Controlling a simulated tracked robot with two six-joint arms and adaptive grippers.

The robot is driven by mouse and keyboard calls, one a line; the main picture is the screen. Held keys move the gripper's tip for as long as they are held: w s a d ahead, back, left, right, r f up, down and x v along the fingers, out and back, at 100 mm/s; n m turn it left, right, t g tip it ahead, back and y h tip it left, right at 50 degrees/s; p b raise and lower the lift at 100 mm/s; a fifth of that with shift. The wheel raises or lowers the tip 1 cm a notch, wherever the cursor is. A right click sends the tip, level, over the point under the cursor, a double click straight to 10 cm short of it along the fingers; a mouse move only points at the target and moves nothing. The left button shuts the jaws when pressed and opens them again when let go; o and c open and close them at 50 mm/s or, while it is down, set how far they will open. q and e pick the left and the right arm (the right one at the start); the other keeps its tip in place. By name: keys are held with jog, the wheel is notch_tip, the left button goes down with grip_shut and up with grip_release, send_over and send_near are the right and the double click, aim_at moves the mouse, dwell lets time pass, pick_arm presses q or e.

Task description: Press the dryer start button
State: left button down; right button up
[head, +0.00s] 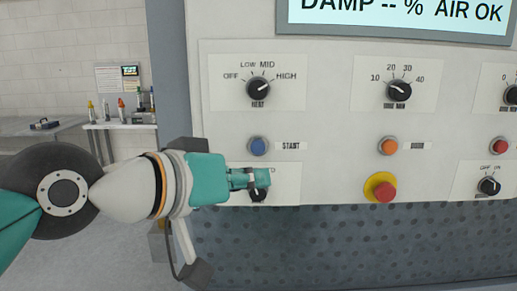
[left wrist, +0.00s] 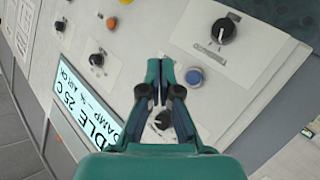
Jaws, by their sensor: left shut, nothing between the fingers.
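The blue round START button (head: 258,146) sits on the pale control panel, left of its printed START label. It also shows in the left wrist view (left wrist: 194,77), just right of my fingertips. My left gripper (head: 264,178), teal, is shut and empty. In the head view its tip is just below the button and partly covers a black knob (head: 258,195). In the left wrist view the closed fingers (left wrist: 160,66) point at the panel, beside the button. I cannot tell the gap to the panel. My right gripper is in neither view.
The black HEAT knob (head: 258,89) is above the button. An orange button (head: 388,146), a red mushroom button on a yellow base (head: 384,189) and a red button (head: 500,146) are to the right. A display (head: 400,14) is above. A side table (head: 120,126) stands behind left.

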aim_at(258, 147)
pick_arm(q)
jog(key=shift+w+p, duration=0.5)
jog(key=shift+w, duration=3.9)
jog(key=shift+w, duration=0.15)
jog(key=shift+w, duration=0.25)
jog(key=shift+w, duration=0.45)
jog(key=shift+s, duration=0.9)
